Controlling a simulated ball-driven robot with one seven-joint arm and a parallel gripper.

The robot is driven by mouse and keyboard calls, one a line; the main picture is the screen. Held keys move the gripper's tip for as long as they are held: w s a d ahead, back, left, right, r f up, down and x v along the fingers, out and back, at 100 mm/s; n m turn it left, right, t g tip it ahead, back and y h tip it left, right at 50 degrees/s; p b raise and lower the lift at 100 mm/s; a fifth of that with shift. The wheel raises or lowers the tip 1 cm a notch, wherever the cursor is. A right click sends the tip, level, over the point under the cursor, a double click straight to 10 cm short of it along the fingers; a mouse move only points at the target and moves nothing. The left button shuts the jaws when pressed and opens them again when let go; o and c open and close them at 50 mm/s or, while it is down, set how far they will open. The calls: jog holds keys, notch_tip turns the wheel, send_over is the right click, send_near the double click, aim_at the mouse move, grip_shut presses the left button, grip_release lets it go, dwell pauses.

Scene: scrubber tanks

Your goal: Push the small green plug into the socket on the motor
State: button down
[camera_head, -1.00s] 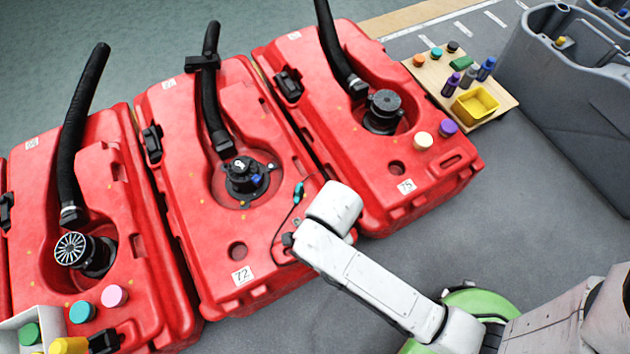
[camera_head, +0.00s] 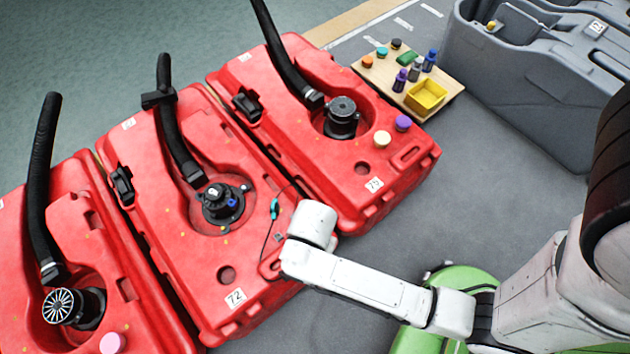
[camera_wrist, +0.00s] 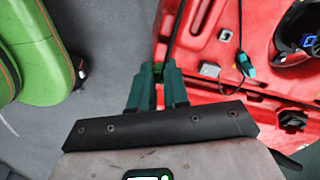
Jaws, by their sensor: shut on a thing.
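My gripper (camera_wrist: 158,85) has teal fingers close together, shut on a small green plug (camera_wrist: 158,68) that is mostly hidden between the tips. It is over the right edge of the red tank tagged 72, to the right of the motor. The black motor (camera_head: 221,205) sits in that tank's round recess, with a blue socket (camera_head: 232,203) on its side. In the wrist view the motor (camera_wrist: 296,30) is cut off at the upper right. In the head view my wrist hides the fingers.
A teal connector (camera_head: 274,208) on a thin black cable lies on the tank; it also shows in the wrist view (camera_wrist: 246,62). A black hose (camera_head: 174,130) rises behind the motor. Red tanks stand on both sides. A board (camera_head: 450,90) holds small parts. Grey floor is clear in front.

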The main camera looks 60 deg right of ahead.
jog(key=w+d+b, duration=0.1)
jog(key=w+b, duration=0.8)
jog(key=w, duration=2.3)
jog(key=shift+w+d+f, duration=0.15)
jog(key=shift+d+f, duration=0.1)
jog(key=shift+d, duration=0.05)
jog(key=shift+r, duration=0.15)
jog(key=shift+f+b, duration=2.9)
jog(key=shift+f, duration=2.15)
jog(key=shift+f, duration=0.25)
jog(key=shift+f, duration=0.3)
jog(key=shift+f+b, duration=0.35)
jog(key=shift+b, duration=0.05)
